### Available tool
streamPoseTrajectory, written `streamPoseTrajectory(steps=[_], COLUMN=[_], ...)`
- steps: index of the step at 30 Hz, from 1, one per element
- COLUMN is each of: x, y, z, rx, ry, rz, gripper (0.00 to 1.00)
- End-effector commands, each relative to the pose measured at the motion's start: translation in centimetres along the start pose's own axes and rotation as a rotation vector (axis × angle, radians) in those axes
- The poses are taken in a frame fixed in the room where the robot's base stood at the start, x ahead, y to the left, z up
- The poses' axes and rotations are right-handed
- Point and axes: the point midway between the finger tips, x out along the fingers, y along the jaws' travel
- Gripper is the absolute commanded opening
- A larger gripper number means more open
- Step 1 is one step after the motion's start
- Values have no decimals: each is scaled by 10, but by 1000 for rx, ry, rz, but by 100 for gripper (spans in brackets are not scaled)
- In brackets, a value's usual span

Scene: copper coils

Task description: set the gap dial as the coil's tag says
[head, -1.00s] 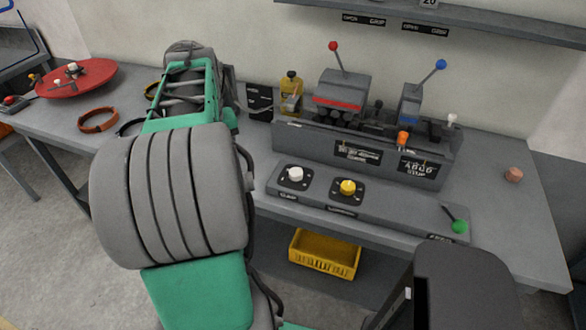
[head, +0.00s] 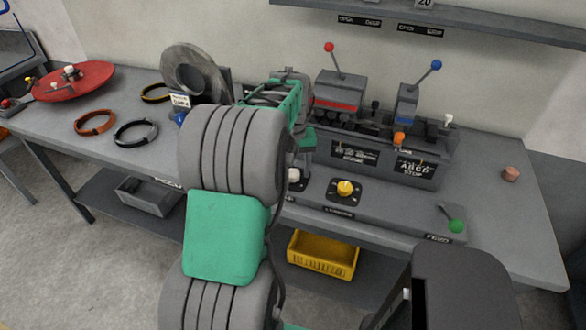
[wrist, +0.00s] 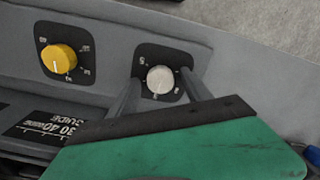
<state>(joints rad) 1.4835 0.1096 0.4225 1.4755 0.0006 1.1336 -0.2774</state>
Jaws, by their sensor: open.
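A white dial (wrist: 160,80) on a black plate shows in the wrist view, with its printed scale too small to read surely. My gripper (wrist: 161,75) is open, with one finger on each side of the white dial. I cannot tell whether the fingers touch it. In the head view the white dial (head: 294,175) is partly hidden by my arm. A yellow dial (head: 344,188) sits to its right, and also shows in the wrist view (wrist: 58,58). I cannot read which dial is the gap dial. A grey coil (head: 190,60) carries a white tag (head: 180,100), its text unreadable.
Orange (head: 95,123), black (head: 135,132) and yellow rings lie on the bench left of my arm. A red disc (head: 73,83) lies farther left. The machine with red (head: 328,47) and blue (head: 436,65) levers stands behind the dials. A green-knobbed lever (head: 455,226) is at right.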

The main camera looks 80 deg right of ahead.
Motion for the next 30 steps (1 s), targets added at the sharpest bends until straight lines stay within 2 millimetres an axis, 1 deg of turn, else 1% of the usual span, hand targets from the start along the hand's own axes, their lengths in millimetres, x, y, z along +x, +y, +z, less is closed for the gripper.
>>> streamPoseTrajectory(steps=[2, 5, 23, 30], x=[0, 0, 0, -1], y=[0, 0, 0, 0], z=[0, 0, 0, 0], rx=[0, 0, 0, 6], ry=[0, 0, 0, 0], rz=[0, 0, 0, 0], gripper=[57, 50, 1, 0])
